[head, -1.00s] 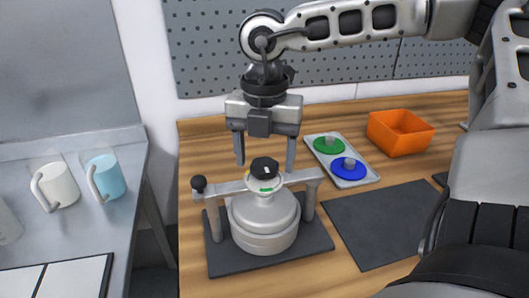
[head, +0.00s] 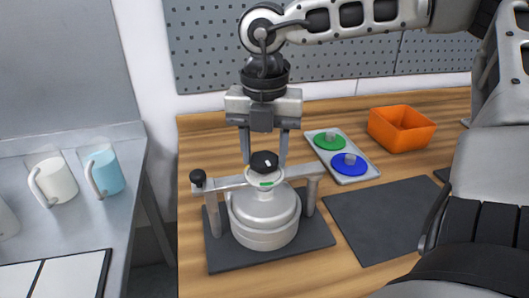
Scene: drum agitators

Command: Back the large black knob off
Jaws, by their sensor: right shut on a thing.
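The large black knob (head: 264,162), with a white mark on its top, sits over the middle of a grey metal crossbar (head: 226,183). The crossbar spans a silver drum (head: 264,222) on a dark base plate. A green mark shows just under the knob. My right gripper (head: 264,161) points down from above, its two fingers on either side of the large knob and shut on it. A smaller black knob (head: 198,178) stands at the crossbar's left end. My left gripper is not in view.
Right of the drum are a grey tray (head: 345,176) with a green disc (head: 330,140) and a blue disc (head: 348,166), an orange bin (head: 401,129) and a dark mat (head: 377,222). Mugs stand on the separate left counter (head: 110,220). A pegboard backs the table.

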